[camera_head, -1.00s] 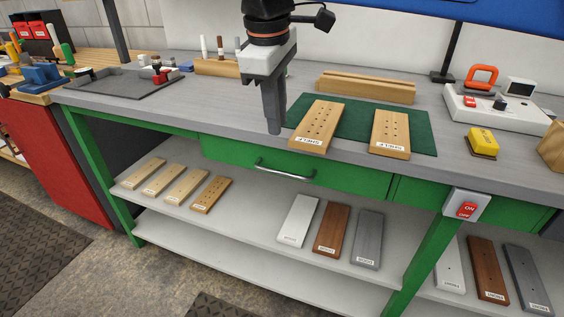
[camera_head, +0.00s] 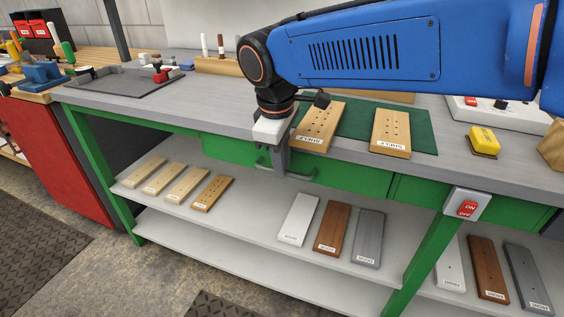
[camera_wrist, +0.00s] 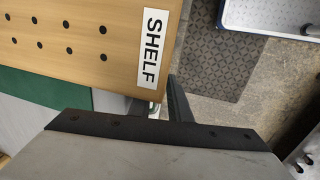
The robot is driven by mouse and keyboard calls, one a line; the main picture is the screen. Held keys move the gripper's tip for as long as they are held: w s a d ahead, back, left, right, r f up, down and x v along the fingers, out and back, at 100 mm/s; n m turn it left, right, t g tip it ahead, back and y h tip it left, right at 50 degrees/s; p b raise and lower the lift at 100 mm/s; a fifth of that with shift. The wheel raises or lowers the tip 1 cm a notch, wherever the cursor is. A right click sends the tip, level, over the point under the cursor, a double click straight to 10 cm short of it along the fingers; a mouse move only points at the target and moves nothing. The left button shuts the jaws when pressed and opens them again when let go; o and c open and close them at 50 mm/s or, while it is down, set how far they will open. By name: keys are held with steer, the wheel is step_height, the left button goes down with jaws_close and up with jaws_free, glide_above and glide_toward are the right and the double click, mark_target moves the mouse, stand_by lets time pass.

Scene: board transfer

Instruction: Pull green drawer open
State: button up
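The green drawer (camera_head: 350,177) sits under the front edge of the workbench and looks shut. Its silver bar handle (camera_head: 304,178) is partly hidden behind my gripper (camera_head: 279,170). In the wrist view, a dark finger (camera_wrist: 179,100) reaches down beside the bench edge, next to a small bright piece that may be the handle. Whether the fingers are apart or closed on the handle does not show.
Two wooden boards (camera_head: 319,127) (camera_head: 390,133) lie on a green mat (camera_head: 424,137) just above the drawer. The near board, labelled SHELF, is close to my gripper. A switch box (camera_head: 468,205) is on the green leg at right. More boards lie on the shelf (camera_head: 250,222) below.

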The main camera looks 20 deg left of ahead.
jaws_close()
steer(key=shift+s, duration=0.1)
steer(key=s+a, duration=0.2)
steer(key=s, duration=2.3)
steer(key=shift+s, duration=0.4)
jaws_free()
steer(key=shift+r, duration=0.1)
